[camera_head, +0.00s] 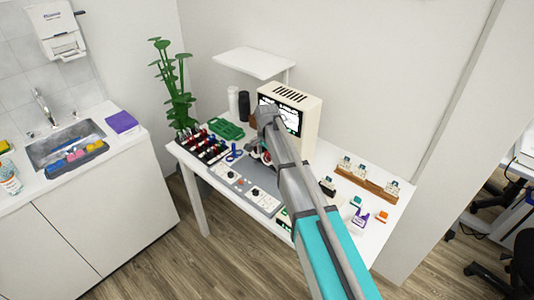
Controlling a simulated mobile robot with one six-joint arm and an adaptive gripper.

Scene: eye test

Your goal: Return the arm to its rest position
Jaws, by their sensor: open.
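My arm, teal and grey, reaches from the bottom right up over the white table (396,213). Its grey wrist end is in front of the boxy cream monitor (312,122). My gripper (261,151) shows only in small part below the wrist, above the back of the table, and the arm's own links hide much of it. It is open. I see nothing held in it. I cannot tell how far it is from the things below it.
A grey panel with knobs (246,188), a rack of dark and red items (207,147), a green tray (226,129) and wooden holders (366,182) crowd the table. A tall plant (173,85), two bottles (234,103) and a wall shelf (254,63) stand behind. A sink (62,145) is left.

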